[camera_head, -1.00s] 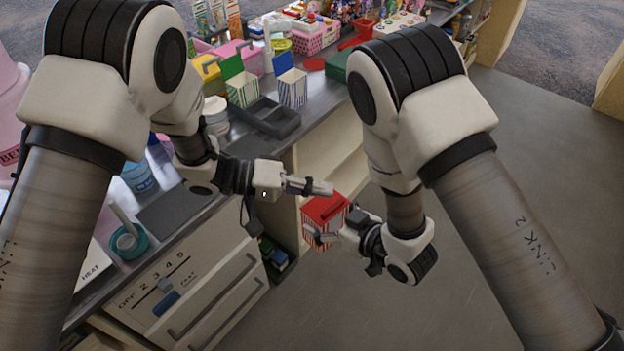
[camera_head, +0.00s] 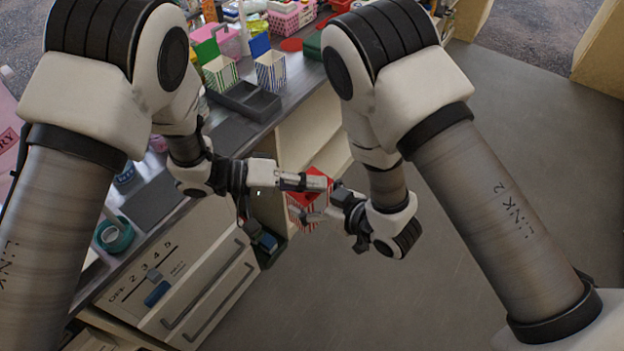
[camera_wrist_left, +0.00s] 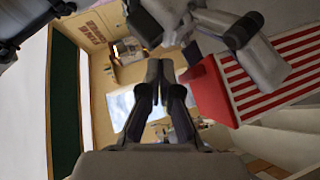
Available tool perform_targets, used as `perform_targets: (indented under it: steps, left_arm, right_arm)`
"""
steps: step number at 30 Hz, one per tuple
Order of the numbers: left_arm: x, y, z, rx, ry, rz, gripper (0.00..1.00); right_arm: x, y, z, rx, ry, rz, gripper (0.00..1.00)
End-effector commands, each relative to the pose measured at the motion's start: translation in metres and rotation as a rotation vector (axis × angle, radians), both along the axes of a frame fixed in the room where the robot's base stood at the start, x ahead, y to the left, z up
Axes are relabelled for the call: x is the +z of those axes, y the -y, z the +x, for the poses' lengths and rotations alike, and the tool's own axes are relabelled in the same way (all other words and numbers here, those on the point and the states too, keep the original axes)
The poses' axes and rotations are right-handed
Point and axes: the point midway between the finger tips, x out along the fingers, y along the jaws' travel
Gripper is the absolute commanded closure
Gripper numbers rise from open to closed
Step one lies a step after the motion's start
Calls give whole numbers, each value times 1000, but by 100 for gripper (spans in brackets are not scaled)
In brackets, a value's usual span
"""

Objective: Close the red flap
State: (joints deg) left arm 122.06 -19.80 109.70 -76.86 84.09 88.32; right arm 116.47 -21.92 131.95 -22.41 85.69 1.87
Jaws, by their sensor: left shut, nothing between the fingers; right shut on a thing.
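A small red-and-white striped box with a red flap (camera_head: 322,172) on top is held off the counter, above the floor in front of the shelves. My right gripper (camera_head: 312,214) is shut on the box at its lower near side. My left gripper (camera_head: 324,183) is shut and empty, its fingers lying across the view of the red top. In the left wrist view the red flap (camera_wrist_left: 208,92) is just right of my closed left fingertips (camera_wrist_left: 160,68), beside the striped wall (camera_wrist_left: 275,75). I cannot tell whether the fingers touch the flap, or its exact angle.
A green-flapped box (camera_head: 218,70) and a blue-flapped box (camera_head: 270,68) stand open on the counter, behind a dark divided tray (camera_head: 245,100). A teal tape-like ring (camera_head: 114,234) is nearer. Drawers (camera_head: 205,290) front the counter. The floor on the right is clear.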

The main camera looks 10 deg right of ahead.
Motion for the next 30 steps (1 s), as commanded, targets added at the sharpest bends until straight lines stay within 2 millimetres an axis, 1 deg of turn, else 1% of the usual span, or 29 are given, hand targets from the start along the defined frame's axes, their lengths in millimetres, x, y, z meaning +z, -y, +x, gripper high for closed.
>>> perform_targets:
  steps: [8, 11, 14, 17, 24, 27, 30]
  left_arm:
    - [0, 0, 0, 0, 0, 0, 100]
    - [4, 0, 0, 0, 1, 0, 100]
    - [17, 0, 1, -1, 4, 1, 100]
    - [40, -1, 1, -1, 6, 1, 100]
    - [87, -38, -28, 4, 1, -2, 100]
    - [100, -49, -37, 3, 1, -2, 100]
    - [107, -55, -42, 1, 0, 0, 100]
  right_arm:
    - [0, 0, 0, 0, 0, 0, 39]
    - [0, 0, 0, 0, 0, 0, 39]
    - [0, 0, 0, 0, 0, 0, 39]
    - [0, 0, 0, 0, 0, 0, 39]
    - [0, 0, 0, 0, 0, 0, 39]
    - [0, 0, 0, 0, 0, 0, 39]
    - [0, 0, 0, 0, 0, 0, 39]
